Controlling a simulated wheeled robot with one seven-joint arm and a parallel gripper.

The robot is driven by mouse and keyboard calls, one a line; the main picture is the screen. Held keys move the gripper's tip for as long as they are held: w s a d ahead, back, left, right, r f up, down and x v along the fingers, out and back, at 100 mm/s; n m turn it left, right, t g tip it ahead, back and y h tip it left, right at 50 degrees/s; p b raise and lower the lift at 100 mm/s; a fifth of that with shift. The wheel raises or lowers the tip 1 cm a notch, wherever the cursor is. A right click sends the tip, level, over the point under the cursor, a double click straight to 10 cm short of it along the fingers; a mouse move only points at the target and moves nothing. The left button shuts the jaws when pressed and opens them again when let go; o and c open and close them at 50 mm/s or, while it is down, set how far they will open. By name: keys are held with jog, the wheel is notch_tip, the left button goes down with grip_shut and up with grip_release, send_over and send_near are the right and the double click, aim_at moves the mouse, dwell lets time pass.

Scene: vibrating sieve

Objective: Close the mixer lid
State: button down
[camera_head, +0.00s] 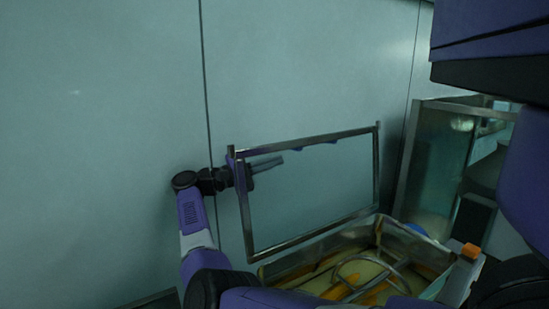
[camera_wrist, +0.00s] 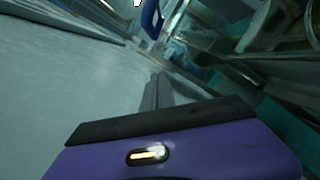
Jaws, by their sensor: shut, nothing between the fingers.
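The mixer lid (camera_head: 318,192) is a clear panel in a metal frame. It stands raised, nearly upright, over the back of the mixer (camera_head: 290,268). The mixer is an open metal tub with a curved stirring bar and yellow-orange contents inside. My gripper (camera_head: 280,161) is at the upper left corner of the lid, with its fingers pointing right across the left frame bar. I cannot tell whether it touches the lid. In the wrist view the two fingers (camera_wrist: 157,92) lie together, shut and empty. The lid is not clearly recognisable there.
A plain pale wall (camera_head: 110,130) stands behind the lid and the arm. An orange block (camera_head: 471,251) sits at the tub's right end. A glass-sided metal cabinet (camera_head: 438,165) stands at the right. The space above the open tub, in front of the lid, looks clear.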

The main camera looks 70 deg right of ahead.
jog(key=s+d+r+p, duration=0.2)
jog(key=s+r+p, duration=0.2)
jog(key=s, duration=0.3)
jog(key=shift+s+d+p, duration=0.25)
jog(key=shift+d+p, duration=0.05)
jog(key=shift+p, duration=0.15)
jog(key=shift+s+f+b, duration=0.15)
jog(key=shift+b, duration=0.65)
